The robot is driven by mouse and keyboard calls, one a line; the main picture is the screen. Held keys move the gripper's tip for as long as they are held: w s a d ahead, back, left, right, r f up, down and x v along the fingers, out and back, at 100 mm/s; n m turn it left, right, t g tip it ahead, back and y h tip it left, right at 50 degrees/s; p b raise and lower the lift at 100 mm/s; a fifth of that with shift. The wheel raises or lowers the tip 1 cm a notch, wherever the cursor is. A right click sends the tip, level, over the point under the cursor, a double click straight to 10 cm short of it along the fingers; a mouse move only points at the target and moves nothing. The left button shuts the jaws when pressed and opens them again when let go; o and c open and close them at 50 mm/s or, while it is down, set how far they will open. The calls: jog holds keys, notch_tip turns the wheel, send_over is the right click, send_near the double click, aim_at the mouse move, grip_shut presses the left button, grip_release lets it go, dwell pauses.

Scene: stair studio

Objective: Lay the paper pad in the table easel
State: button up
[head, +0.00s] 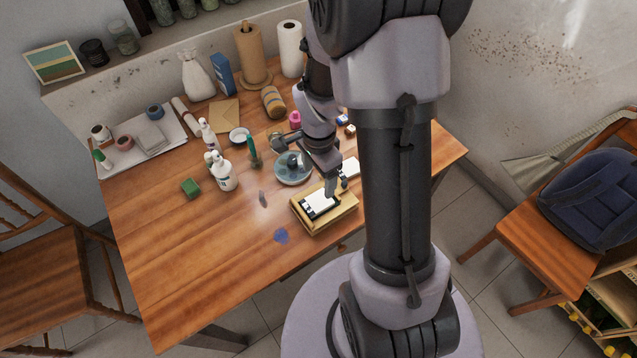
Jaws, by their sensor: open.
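A low yellow wooden box-like stand, which looks like the table easel (334,221), sits near the table's front right edge. A white pad with dark edges, likely the paper pad (316,205), lies on or in its top; I cannot tell how fully it is seated. My gripper (336,191) is open, pointing down over the right end of the pad. Whether its fingers touch the pad is too small to tell. My wrist and arm hide part of the area behind.
A glass dish (293,176) stands just behind the easel, with a white block (349,168) to its right. The table's front left is clear.

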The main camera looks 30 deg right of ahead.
jog(key=a+r+n+t, duration=0.2)
jog(key=a+r+n, duration=0.25)
jog(key=r, duration=0.75)
jog(key=s+a+r+n+t+y, duration=0.2)
jog(key=s+a+r+n, duration=0.6)
jog(key=r, duration=0.5)
jog(key=s+a+t, duration=0.1)
jog(key=s+a, duration=0.1)
jog(key=s, duration=0.1)
jog(key=shift+s+n+t, duration=0.15)
jog(key=shift+n+t, duration=0.2)
jog(key=shift+t, duration=0.05)
